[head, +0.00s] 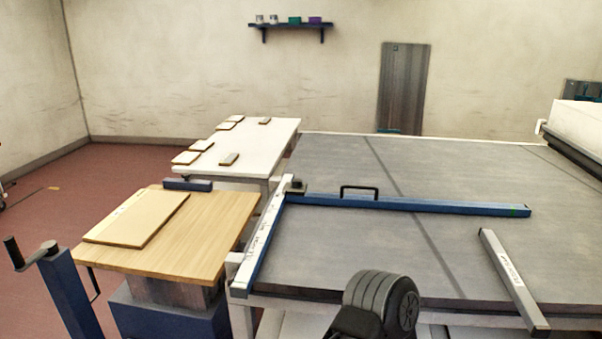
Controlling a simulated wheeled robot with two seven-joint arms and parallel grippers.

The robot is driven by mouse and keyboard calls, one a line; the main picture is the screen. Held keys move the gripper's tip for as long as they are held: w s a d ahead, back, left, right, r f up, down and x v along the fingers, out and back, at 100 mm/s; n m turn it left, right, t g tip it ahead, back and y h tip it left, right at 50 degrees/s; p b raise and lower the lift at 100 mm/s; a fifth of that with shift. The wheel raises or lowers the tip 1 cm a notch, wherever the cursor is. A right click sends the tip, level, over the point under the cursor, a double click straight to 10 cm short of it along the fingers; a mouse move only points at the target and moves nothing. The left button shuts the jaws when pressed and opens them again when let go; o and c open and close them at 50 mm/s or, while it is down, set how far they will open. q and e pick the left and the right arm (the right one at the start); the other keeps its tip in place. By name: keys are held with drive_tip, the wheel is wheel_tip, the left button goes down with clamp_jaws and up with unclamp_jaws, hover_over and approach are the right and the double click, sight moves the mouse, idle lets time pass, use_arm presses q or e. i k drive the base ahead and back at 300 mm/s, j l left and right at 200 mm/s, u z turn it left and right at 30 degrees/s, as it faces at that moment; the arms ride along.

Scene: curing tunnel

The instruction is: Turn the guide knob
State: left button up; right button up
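A blue guide bar (420,205) with a black arched handle (359,190) lies across the grey bed of the large machine table. At its left end, where it meets a white-topped blue rail (262,235), sits a small dark knob-like part (297,187). This may be the guide knob, but it is too small to tell its shape or turn. Neither of my grippers is in view, and nothing is seen touching the bar or the knob-like part. A dark ribbed rounded part, which may be mine, shows at the bottom centre.
A wooden-topped stand (222,222) bears a pale board (138,218). A blue post with a black crank (48,247) stands at its left. A white table (258,150) with several small boards is behind. A loose grey bar (512,278) lies on the bed at right.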

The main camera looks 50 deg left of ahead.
sight(296, 182)
drive_tip(key=k+j, duration=0.25)
drive_tip(key=j, duration=0.25)
drive_tip(key=k+j+z, duration=0.1)
drive_tip(key=k+j, duration=0.2)
drive_tip(key=j, duration=0.2)
drive_tip(key=k+j, duration=0.25)
drive_tip(key=j, duration=0.25)
drive_tip(key=k+j, duration=0.3)
drive_tip(key=j, duration=0.15)
drive_tip(key=k+j+z, duration=0.1)
drive_tip(key=k+j, duration=0.15)
drive_tip(key=j, duration=0.25)
